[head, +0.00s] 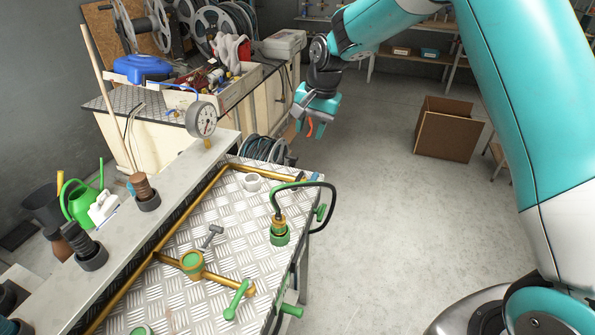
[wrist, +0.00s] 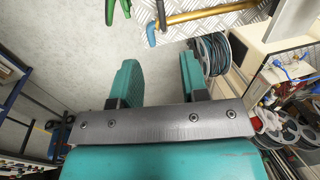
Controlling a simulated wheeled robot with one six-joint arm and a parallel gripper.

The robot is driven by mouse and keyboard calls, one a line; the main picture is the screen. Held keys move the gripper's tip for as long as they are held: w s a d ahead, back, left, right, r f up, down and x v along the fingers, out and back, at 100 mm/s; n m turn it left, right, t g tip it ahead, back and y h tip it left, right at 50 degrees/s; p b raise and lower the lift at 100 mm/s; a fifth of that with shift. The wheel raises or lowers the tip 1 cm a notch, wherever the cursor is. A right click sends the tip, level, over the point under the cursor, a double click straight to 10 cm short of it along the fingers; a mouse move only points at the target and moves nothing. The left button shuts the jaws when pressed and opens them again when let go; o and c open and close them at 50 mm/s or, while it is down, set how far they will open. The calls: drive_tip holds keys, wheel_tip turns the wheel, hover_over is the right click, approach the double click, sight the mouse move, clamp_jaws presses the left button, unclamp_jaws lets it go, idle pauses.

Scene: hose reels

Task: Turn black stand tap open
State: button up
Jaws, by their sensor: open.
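No tap is plainly black. A dark grey T-shaped handle (head: 211,236) stands by a green-and-brass fitting (head: 192,262) on the metal-plate bench (head: 235,215); I cannot tell whether it is the black stand tap. A black hose (head: 334,205) arches from a green-and-brass coupling (head: 279,230) over the bench's right edge. My gripper (head: 310,126) is open and empty, in the air beyond the bench's far right corner, apart from everything on it. In the wrist view its two teal fingers (wrist: 158,70) stand apart over bare floor.
A brass pipe (wrist: 200,15) with a blue end lies on the bench's far edge. Green lever handles (head: 235,300) sit at the bench's near end and right side. A hose reel (head: 265,150) stands behind it. A cardboard box (head: 447,128) is on the floor; floor right of the bench is clear.

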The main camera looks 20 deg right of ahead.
sight(297, 181)
drive_tip(key=w+f+p, duration=0.1)
drive_tip(key=f+p, duration=0.1)
drive_tip(key=f, duration=0.3)
drive_tip(key=a+f+p, duration=0.1)
drive_tip(key=f, duration=0.5)
drive_tip(key=w+a+f+p, duration=0.1)
drive_tip(key=f+p, duration=0.1)
drive_tip(key=f, duration=0.4)
drive_tip(key=shift+w+a+f+p, duration=0.25)
drive_tip(key=shift+w+p, duration=0.05)
drive_tip(key=shift+p, duration=0.05)
clamp_jaws()
